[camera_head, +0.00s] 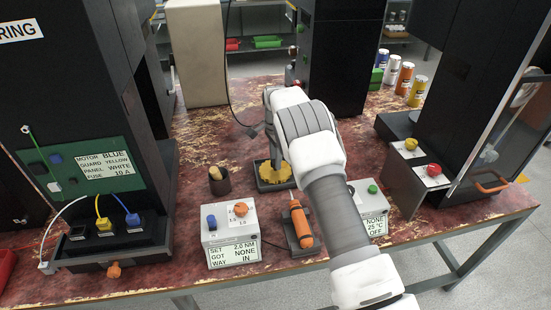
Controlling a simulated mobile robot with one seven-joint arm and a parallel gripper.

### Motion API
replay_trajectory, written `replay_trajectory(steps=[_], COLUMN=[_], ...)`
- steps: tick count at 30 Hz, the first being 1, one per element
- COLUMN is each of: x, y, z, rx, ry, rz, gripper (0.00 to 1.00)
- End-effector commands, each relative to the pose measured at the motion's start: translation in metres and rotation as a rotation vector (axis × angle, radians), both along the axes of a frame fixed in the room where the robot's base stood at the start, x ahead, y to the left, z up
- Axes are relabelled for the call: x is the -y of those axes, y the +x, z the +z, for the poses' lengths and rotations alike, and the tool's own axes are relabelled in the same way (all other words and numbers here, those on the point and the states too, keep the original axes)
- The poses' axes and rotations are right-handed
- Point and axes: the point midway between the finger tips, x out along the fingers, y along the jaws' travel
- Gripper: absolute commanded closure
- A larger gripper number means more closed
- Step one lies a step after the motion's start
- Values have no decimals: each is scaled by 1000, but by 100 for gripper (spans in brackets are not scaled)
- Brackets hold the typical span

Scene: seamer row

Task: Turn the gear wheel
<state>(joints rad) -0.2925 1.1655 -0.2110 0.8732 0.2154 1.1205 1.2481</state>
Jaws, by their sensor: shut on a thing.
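The yellow gear wheel (270,176) lies flat in a dark square tray (262,188) near the middle of the red worn bench. My gripper (277,160) points down onto it from above, at the end of my white and grey arm. It is shut on the gear wheel. The fingertips are small and partly hidden, so I cannot make out just where they touch. The top of the gear wheel is partly covered by the gripper.
A 25 °C box (375,210) is right of my arm. Tall black machines flank the bench. Coloured bottles (404,78) stand at the back right.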

Motion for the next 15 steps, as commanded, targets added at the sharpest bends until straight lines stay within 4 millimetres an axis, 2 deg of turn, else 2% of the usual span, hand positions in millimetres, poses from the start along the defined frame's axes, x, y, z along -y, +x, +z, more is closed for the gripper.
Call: replay_trajectory(steps=[15], x=[0], y=[1], z=[2], rx=[3], ry=[0], rz=[-487], gripper=[100])
